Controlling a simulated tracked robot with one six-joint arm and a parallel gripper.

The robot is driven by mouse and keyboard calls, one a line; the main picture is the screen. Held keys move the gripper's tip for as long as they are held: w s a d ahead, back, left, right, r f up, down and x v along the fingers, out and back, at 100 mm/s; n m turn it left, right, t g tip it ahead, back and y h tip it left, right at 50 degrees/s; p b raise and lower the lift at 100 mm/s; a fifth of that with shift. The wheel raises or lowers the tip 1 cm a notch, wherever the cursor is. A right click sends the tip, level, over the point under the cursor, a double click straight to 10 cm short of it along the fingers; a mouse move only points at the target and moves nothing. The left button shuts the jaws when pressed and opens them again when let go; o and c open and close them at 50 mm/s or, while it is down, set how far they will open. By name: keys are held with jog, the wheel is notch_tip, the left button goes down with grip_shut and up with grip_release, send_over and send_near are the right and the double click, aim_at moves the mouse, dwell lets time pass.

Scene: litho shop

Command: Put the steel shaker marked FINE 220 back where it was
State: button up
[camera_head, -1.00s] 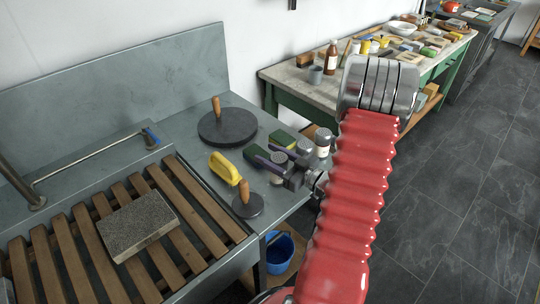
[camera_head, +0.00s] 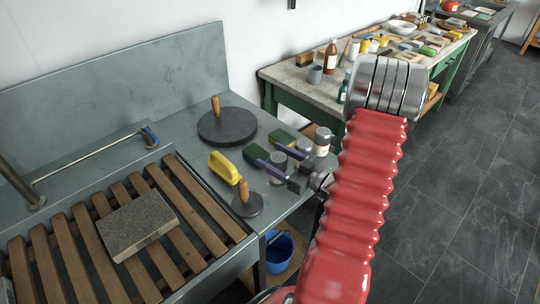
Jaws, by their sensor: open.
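Several shakers with perforated grey tops stand at the right end of the steel sink counter. One shaker (camera_head: 279,159) shows between the fingers of my gripper (camera_head: 268,157). A second shaker (camera_head: 304,145) stands just behind, and a third, pale one with a label (camera_head: 322,141) is at the right. I cannot read FINE 220 on any of them. My gripper is open, its two dark purple-padded fingers spread on either side of the nearest shaker. The gripper hides that shaker's lower body, and I cannot tell whether the fingers touch it.
Green-topped sponges (camera_head: 281,138) lie behind the gripper. A yellow scoop-like thing (camera_head: 224,168), a small disc with wooden handle (camera_head: 247,203) and a larger one (camera_head: 227,126) stand left. A slatted rack (camera_head: 187,215) holds a grey stone block (camera_head: 138,224). A blue bucket (camera_head: 279,249) is below.

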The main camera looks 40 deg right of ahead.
jog(key=s, duration=0.3)
jog(key=s+d, duration=0.1)
jog(key=s, duration=0.6)
jog(key=shift+d, duration=0.4)
dwell(0.4)
